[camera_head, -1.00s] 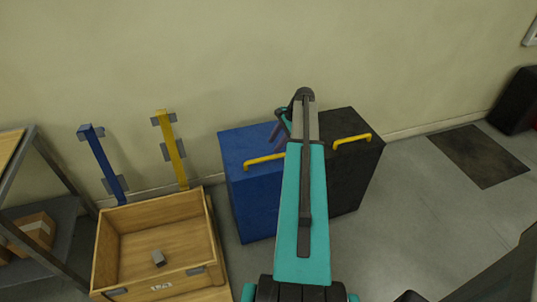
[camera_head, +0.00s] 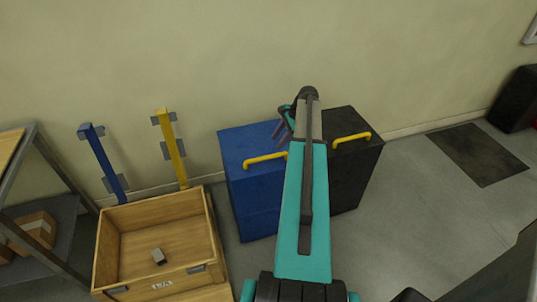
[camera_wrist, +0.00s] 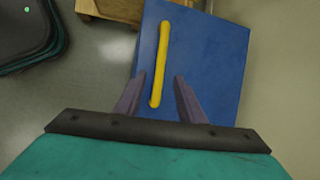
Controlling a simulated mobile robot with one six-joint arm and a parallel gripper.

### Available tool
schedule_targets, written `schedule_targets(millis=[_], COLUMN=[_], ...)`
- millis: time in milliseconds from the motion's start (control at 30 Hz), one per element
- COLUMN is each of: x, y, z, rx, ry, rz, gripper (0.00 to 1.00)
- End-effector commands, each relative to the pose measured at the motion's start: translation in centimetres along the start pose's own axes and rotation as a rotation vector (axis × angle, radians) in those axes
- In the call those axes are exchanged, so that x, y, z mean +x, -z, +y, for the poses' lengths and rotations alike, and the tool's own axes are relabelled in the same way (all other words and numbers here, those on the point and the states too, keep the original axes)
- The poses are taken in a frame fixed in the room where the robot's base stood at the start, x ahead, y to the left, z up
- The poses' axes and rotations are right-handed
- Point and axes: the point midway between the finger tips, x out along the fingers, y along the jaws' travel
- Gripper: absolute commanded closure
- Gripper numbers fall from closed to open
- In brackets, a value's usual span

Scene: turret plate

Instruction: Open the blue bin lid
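The blue bin (camera_head: 256,200) stands against the wall with its lid (camera_head: 245,143) shut. A yellow bar handle (camera_head: 265,159) runs along the lid's front edge. My gripper (camera_head: 281,130) is over the right part of the blue lid in the head view, partly hidden by my arm. In the wrist view, my gripper (camera_wrist: 160,80) is open, its two fingers apart. The near end of the yellow handle (camera_wrist: 160,62) shows between the fingers, nearer the left one. I cannot tell how high the fingers are above the lid. They do not grip the handle.
A black bin (camera_head: 362,165) with a yellow handle (camera_head: 351,138) stands right beside the blue bin. Floor at right is open.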

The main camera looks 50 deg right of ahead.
Motion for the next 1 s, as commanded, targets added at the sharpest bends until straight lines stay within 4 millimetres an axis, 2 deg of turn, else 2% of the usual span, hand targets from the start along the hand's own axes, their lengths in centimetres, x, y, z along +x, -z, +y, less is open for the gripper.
schedule_targets(millis=[700,1000], x=[8.8,11.0], y=[-0.1,-0.1], z=[-0.1,0.0], rx=[-0.002,-0.002], ry=[-0.002,0.000], rz=[-0.001,-0.001], gripper=[0.64,0.64])
